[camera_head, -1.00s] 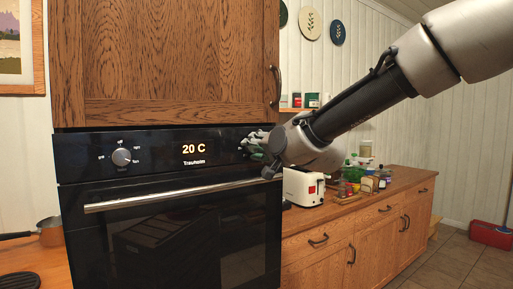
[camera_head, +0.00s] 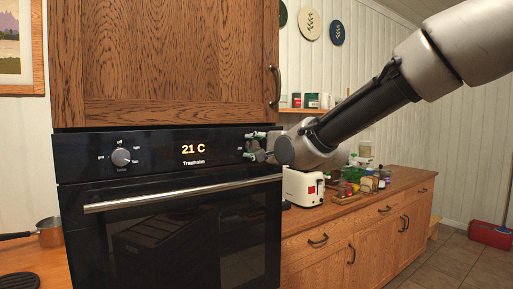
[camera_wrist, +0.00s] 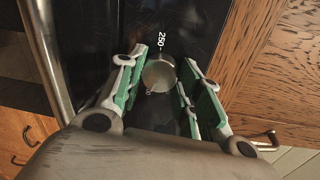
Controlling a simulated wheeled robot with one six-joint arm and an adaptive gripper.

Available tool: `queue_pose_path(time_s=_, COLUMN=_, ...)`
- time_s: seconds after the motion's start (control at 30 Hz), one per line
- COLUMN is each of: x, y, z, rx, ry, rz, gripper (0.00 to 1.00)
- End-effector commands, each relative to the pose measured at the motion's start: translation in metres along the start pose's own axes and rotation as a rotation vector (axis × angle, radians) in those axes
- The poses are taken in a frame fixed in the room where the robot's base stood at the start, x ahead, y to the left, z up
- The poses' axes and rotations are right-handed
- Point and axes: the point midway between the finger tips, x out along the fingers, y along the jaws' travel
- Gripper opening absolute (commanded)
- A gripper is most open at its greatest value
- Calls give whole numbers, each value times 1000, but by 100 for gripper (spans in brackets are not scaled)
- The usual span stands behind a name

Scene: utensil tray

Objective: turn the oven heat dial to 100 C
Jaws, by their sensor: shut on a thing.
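The oven (camera_head: 170,240) has a black control panel with a display (camera_head: 194,148) that reads 21 C. The heat dial (camera_wrist: 158,75) shows in the wrist view as a round silvery knob with a 250 mark beside it. My gripper (camera_head: 254,146) is at the right end of the panel and hides most of this dial in the head view. In the wrist view my gripper (camera_wrist: 163,70) has its green-padded fingers on either side of the dial, shut on it. The dial's pointer cannot be made out.
A second dial (camera_head: 121,157) sits at the panel's left. The oven handle (camera_head: 180,195) runs below the panel, and a wooden cabinet (camera_head: 165,60) is above. A white toaster (camera_head: 303,187) stands on the counter to the right, under my arm.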

Motion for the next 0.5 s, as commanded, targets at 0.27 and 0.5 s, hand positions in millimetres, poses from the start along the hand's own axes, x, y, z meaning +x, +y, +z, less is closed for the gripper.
queue_pose_path(time_s=0.27, x=0, y=-1, z=-1, rx=36, ry=-1, rz=-3, gripper=11)
queue_pose_path(time_s=0.5, x=0, y=-1, z=-1, rx=37, ry=0, rz=-3, gripper=11)
